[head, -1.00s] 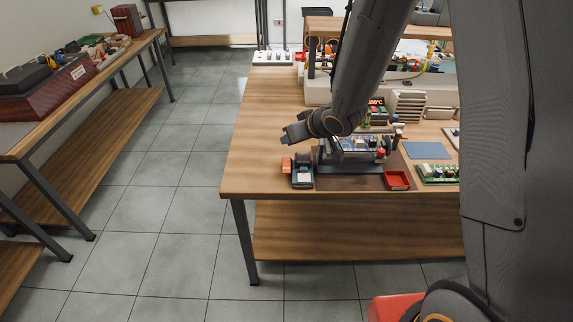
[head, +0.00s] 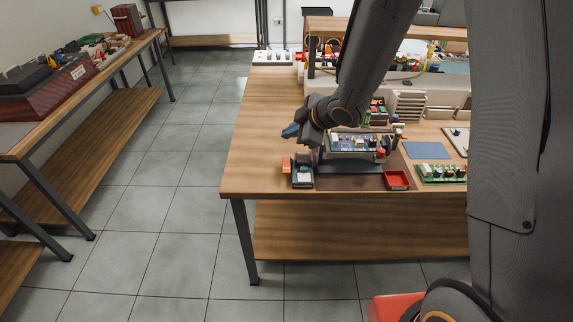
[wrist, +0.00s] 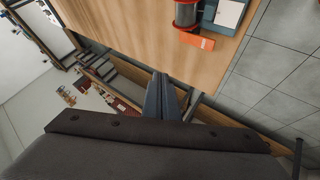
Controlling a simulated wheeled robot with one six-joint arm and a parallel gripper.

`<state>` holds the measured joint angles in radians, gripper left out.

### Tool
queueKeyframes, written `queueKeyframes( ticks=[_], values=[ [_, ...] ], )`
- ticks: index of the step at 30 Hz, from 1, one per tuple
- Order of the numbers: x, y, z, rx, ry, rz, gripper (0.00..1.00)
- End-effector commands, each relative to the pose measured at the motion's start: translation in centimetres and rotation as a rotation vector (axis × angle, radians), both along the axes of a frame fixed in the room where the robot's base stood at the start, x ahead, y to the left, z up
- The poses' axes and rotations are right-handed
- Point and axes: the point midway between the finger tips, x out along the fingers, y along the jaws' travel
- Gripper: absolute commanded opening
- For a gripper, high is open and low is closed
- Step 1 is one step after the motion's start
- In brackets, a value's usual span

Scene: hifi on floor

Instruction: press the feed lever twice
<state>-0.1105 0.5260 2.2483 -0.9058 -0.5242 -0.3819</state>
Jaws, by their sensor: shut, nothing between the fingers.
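An orange tab (head: 287,165), which looks like the feed lever, sits at the left of a small dark device with a pale top (head: 302,174) near the table's front edge. In the wrist view the orange lever (wrist: 197,40) sticks out beside a red-ended spool (wrist: 186,14) and the pale block (wrist: 229,14). My gripper (head: 291,131) is above and behind the lever, apart from it. In the wrist view my gripper (wrist: 162,92) has its fingers together with nothing between them, and the lever lies beyond them to the upper right.
A circuit board in a holder (head: 355,145) stands right of the device, close to my wrist. A red tray (head: 396,180), a blue mat (head: 426,150) and a green board (head: 440,173) lie farther right. The tabletop (head: 250,140) left of the gripper is bare.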

Motion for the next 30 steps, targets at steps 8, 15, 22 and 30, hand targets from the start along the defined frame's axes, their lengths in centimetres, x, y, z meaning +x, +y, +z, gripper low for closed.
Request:
queueKeyframes(
  ticks=[8,15,22,30],
  values=[
    [0.0,0.0,-1.1,0.001,0.001,-0.001,0.00],
    [0.1,0.0,-3.4,0.001,0.001,-0.001,0.00],
    [0.1,0.0,-5.9,0.001,0.001,-0.001,0.00],
    [0.0,0.0,-8.6,0.001,0.002,-0.001,0.00]
  ],
)
